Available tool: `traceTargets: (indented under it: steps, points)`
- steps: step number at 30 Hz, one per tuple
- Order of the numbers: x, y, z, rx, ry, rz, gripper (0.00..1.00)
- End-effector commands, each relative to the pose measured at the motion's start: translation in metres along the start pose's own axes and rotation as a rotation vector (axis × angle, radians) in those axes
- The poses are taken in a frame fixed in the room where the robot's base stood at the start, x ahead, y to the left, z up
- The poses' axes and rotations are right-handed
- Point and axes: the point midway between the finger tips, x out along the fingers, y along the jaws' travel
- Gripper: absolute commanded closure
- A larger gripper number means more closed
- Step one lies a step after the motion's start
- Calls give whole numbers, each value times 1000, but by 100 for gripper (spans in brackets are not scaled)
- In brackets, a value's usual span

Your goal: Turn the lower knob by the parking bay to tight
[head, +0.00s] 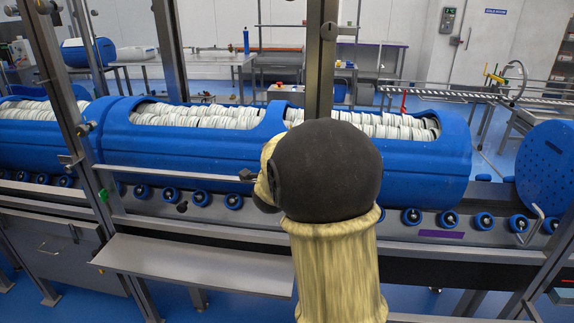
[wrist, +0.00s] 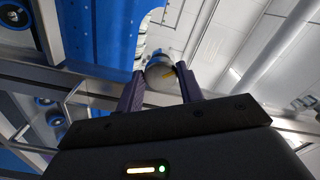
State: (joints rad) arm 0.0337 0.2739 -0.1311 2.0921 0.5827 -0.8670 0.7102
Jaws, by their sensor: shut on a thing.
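In the wrist view, the two dark fingers of my gripper (wrist: 160,71) stand on either side of a grey rounded knob (wrist: 157,66) with a yellow mark on it. The gripper is shut on this knob. The mark points toward the right finger, but I cannot read any scale or the tight position. I cannot tell from these frames whether another knob stands above this one.
Blue tubs (head: 200,150) full of white discs lie on a roller conveyor (head: 280,222) behind steel posts (head: 167,50). A steel shelf (head: 195,262) juts out at the front left. A round blue lid (head: 545,165) stands at the right. The blue floor shows below.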

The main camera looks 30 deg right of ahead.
Motion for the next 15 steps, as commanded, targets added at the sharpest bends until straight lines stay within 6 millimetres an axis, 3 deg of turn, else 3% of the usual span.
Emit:
traceTargets:
  steps: [1, 15]
  points:
    - [0, 7, 2, 44, 4, -3, 86]
    - [0, 5, 2, 476, 2, -1, 86]
